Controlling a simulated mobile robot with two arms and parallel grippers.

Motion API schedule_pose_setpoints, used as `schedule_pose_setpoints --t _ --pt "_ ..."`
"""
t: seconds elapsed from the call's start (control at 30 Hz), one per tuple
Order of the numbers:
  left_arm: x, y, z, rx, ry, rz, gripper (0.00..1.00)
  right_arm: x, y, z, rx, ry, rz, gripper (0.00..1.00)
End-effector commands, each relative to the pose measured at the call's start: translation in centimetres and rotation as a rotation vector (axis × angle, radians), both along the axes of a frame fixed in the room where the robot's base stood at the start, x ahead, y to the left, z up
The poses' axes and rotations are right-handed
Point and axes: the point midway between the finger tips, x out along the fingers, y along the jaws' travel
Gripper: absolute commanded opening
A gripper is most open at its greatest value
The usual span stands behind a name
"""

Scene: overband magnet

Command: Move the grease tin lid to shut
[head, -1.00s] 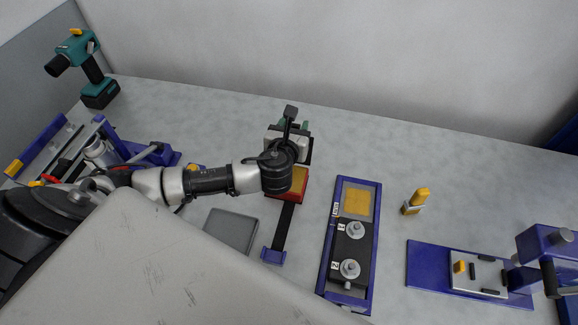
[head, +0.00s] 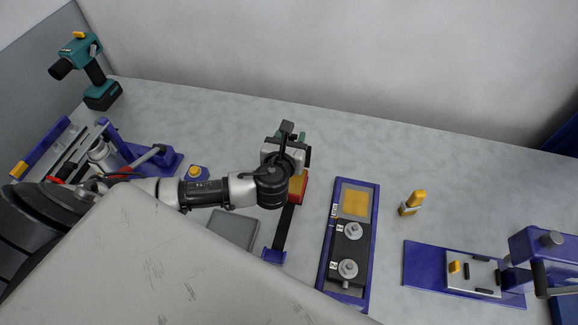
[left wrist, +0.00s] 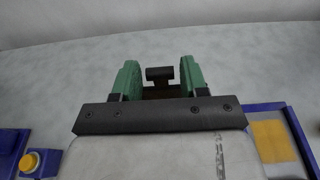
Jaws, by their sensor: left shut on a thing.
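My left gripper (head: 291,139) reaches in from the left over the middle of the bench. In the left wrist view its two green fingers (left wrist: 160,77) stand either side of a small dark T-shaped piece, and the gripper is shut on it. This piece (left wrist: 160,73) appears to be the tab of the grease tin lid. A red tin with an orange-yellow inside (head: 298,187), apparently the grease tin, sits just below the gripper in the head view, partly covered by my wrist. The lid's panel and its angle cannot be made out. My right gripper is out of view.
A dark strip with a blue end block (head: 274,256) runs below the tin. A grey plate (head: 233,230) lies left of it. A blue tray with two knobs (head: 326,262) stands to the right. A yellow-capped bottle (head: 412,203) stands farther right.

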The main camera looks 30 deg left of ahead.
Motion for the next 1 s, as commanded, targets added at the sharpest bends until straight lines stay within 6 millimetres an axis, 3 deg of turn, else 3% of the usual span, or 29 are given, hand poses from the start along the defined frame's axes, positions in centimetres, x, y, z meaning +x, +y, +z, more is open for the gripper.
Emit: schedule_pose_setpoints --t 0.33,0.7,1.0 --pt "-0.7 -0.3 -0.6 -0.005 0.014 -0.004 0.06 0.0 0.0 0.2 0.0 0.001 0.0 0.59" --pt "-3.0 -0.9 -1.1 -0.005 0.019 -0.003 0.07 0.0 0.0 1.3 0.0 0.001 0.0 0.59" --pt "-3.2 -0.9 -1.4 -0.004 0.018 -0.003 0.06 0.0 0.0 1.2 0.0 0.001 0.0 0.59"
